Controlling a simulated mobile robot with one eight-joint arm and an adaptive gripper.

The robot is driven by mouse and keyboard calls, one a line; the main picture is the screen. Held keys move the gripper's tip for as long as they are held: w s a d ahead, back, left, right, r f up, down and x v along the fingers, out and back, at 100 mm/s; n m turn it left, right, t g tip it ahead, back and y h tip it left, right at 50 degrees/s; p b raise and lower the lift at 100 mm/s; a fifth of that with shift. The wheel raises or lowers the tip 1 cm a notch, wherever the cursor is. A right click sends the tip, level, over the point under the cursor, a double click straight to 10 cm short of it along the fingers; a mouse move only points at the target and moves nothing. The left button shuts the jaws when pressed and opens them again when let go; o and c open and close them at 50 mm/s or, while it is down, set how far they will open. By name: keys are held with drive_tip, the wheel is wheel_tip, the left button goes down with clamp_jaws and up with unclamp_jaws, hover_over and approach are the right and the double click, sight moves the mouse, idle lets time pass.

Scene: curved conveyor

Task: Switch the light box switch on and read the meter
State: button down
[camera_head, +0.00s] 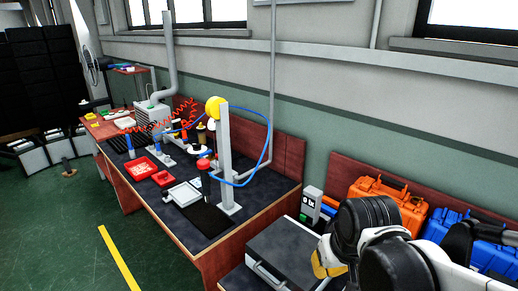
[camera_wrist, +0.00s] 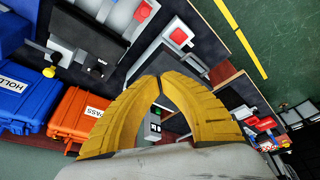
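A small grey box (camera_head: 311,203) with a dark face and pale marks stands against the wall, right of the workbench, in the head view. I cannot make out which part is a switch or a meter, or read any value. My gripper (camera_wrist: 160,78) has yellow fingers whose tips meet, with nothing held. In the head view my gripper (camera_head: 328,264) is low, in front of and right of the grey box, apart from it.
An orange case (camera_head: 388,200) and a blue case (camera_head: 480,245) stand to the right along the wall. A grey flat case (camera_head: 285,255) lies below the box. The dark workbench (camera_head: 240,225) carries a post, a red tray (camera_head: 140,168) and tools.

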drive_tip(key=s+d+r+m+t, duration=0.1)
drive_tip(key=s+d+r+t, duration=0.2)
drive_tip(key=s, duration=0.3)
drive_tip(key=shift+d+r, duration=0.3)
drive_tip(key=shift+r, duration=0.4)
